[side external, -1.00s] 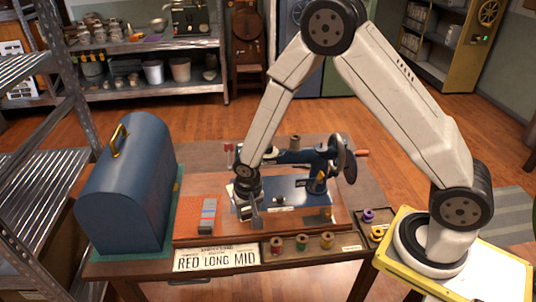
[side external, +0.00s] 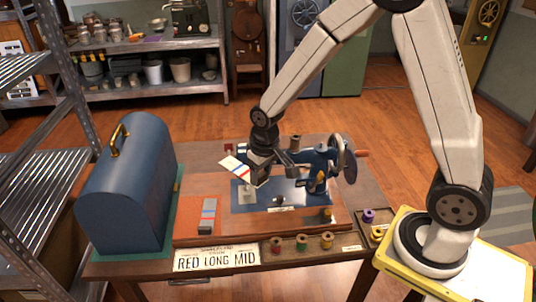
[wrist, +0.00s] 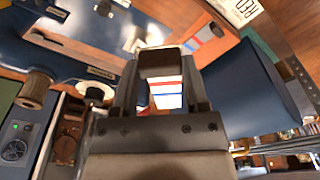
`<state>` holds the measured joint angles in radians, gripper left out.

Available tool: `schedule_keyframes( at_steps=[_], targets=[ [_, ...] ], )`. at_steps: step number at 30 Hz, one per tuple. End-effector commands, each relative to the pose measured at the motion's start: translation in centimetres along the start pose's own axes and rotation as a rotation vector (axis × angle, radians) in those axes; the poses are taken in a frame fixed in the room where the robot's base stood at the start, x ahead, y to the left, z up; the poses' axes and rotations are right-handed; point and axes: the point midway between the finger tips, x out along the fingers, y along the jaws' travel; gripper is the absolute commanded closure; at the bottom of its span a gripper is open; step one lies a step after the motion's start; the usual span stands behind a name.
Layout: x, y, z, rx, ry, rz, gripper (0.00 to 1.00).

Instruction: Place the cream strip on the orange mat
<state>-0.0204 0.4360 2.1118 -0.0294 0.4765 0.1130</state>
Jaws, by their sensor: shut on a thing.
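The cream strip (side external: 236,168), with red and blue stripes, is tilted in the air above the left end of the sewing machine's bed. My gripper (side external: 258,170) is shut on its right end. In the wrist view the strip (wrist: 166,95) shows between the fingers (wrist: 158,82). The orange mat (side external: 187,218) lies to the lower left, apart from the held strip. A grey strip (side external: 208,216) with red and blue bands lies on the mat; it also shows in the wrist view (wrist: 205,37).
The blue sewing machine (side external: 325,158) stands right of my gripper. A tall blue domed case (side external: 127,190) stands left of the mat. A tray of spools (side external: 302,243) and a sign reading RED LONG MID (side external: 217,260) are at the front.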

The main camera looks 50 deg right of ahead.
Motion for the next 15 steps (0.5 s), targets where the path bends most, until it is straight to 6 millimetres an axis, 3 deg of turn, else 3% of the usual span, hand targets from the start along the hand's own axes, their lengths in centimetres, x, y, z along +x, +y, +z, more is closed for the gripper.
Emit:
schedule_keyframes(
  at_steps=[6,15],
  targets=[
    [-1.3,0.5,0.2,-0.056,0.002,-0.01,0.8],
    [-1.5,0.6,0.2,-0.071,0.001,-0.013,0.8]
  ],
)
